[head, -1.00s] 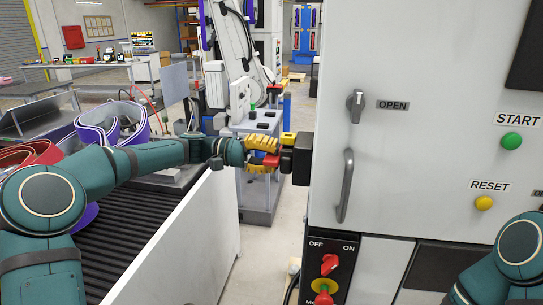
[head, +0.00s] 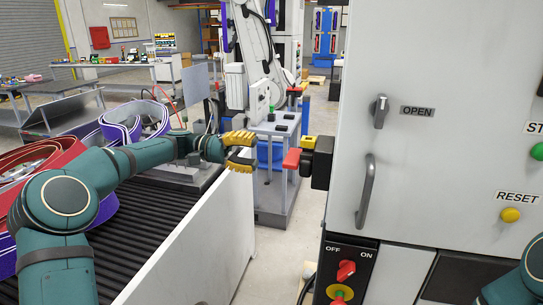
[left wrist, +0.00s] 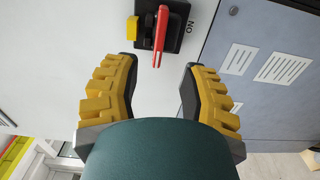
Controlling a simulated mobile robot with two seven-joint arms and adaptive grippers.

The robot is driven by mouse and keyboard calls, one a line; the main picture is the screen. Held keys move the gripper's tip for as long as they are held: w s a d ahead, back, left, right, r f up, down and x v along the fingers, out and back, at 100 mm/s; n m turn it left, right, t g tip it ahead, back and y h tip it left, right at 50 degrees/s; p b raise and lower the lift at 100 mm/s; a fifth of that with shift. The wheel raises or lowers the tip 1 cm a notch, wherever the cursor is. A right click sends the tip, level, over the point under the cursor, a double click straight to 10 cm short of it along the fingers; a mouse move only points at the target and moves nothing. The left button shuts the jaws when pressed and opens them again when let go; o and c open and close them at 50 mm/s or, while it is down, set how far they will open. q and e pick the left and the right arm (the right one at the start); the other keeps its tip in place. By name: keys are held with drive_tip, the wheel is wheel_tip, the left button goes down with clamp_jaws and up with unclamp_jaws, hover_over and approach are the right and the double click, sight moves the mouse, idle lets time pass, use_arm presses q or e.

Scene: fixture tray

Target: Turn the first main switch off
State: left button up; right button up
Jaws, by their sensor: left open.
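A main switch, a black box with a red handle (head: 292,158) and a yellow block (head: 309,142), sticks out from the left side of the grey cabinet. In the left wrist view the red handle (left wrist: 160,38) stands out from the black panel, beside the yellow block (left wrist: 133,29) and an upside-down "ON" label. I cannot tell its exact setting. My left gripper (head: 254,150) is open and empty, left of the handle, with a gap between. In the left wrist view its yellow-padded fingers (left wrist: 160,62) are spread, facing the switch. My right gripper is not in view.
The cabinet front (head: 440,60) has a lever handle, a grab handle, buttons and a lower OFF/ON panel with a red knob (head: 346,270). A conveyor (head: 140,245) with a white side wall (head: 195,240) runs under my left arm. A floor gap separates it from the cabinet.

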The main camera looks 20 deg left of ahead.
use_arm(q)
drive_tip(key=shift+a, duration=1.05)
drive_tip(key=s+d+f+n+y, duration=0.1)
drive_tip(key=d+f+n+y, duration=0.2)
drive_tip(key=f, duration=0.7)
drive_tip(key=s+d+f+y, duration=0.2)
drive_tip(key=d+f, duration=0.4)
drive_tip(key=f, duration=0.4)
drive_tip(key=s+d+f+n+y, duration=0.1)
drive_tip(key=d+f+n+y, duration=0.2)
drive_tip(key=f, duration=0.7)
drive_tip(key=s+d+f+m+y, duration=0.1)
drive_tip(key=s+f+m+y, duration=0.1)
drive_tip(key=s+f, duration=0.6)
drive_tip(key=s+d+f+m+t+y, duration=0.1)
drive_tip(key=s+f+y, duration=0.3)
drive_tip(key=s+f, duration=0.5)
drive_tip(key=s+m, duration=0.1)
drive_tip(key=s, duration=0.4)
drive_tip(key=shift+s+t, duration=0.15)
drive_tip(key=shift+t, duration=0.15)
drive_tip(key=shift+r, duration=0.15)
